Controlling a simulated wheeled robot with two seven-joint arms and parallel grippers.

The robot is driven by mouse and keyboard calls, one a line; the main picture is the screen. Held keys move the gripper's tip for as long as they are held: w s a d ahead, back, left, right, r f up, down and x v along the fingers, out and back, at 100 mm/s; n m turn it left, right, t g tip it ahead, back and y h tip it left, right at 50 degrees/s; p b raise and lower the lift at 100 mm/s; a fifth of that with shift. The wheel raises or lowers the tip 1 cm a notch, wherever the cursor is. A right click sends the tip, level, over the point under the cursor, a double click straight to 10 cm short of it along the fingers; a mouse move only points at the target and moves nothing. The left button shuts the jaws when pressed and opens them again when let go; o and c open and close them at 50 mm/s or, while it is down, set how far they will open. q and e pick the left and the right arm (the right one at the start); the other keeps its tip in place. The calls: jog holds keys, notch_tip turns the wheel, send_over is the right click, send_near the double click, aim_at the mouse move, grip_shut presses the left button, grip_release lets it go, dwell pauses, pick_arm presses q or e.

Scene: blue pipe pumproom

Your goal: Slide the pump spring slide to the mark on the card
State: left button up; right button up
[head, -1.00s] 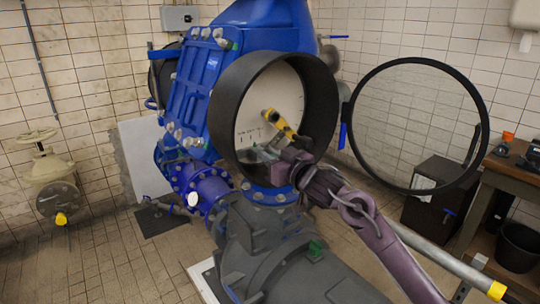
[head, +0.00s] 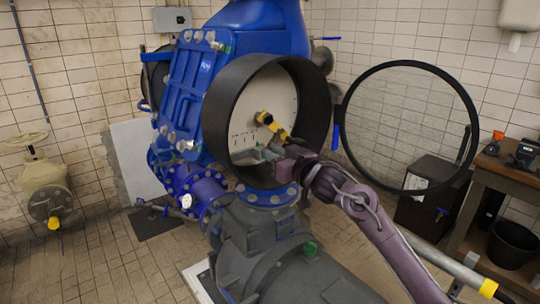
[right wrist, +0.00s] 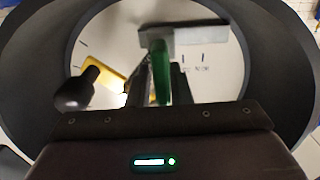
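The slide shows as a grey bar (right wrist: 184,39) with a green tab (right wrist: 160,75) in the right wrist view. In the head view the grey slide (head: 254,155) lies low inside the round black housing (head: 318,112). A pale card (head: 283,94) with short dark marks is behind it, and two marks with small lettering show in the right wrist view. My right gripper (head: 277,152) reaches into the housing from the lower right. Its fingers (right wrist: 160,88) stand close on both sides of the green tab and look closed on it. My left gripper is out of view.
A yellow and black handle-like part (head: 272,124) sits in the housing just above my gripper. A round glazed cover (head: 345,120) stands open at the right. Blue pump casing (head: 190,95) is to the left, grey pipework (head: 300,265) below. A wooden bench (head: 500,178) is far right.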

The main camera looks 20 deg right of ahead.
jog(key=shift+o, duration=1.3)
jog(key=shift+d+f, duration=0.1)
jog(key=shift+s, duration=0.15)
jog(key=b+v, duration=0.2)
jog(key=v, duration=0.5)
jog(key=shift+s+b, duration=0.25)
jog(key=shift+b, duration=0.15)
jog(key=shift+d, duration=0.15)
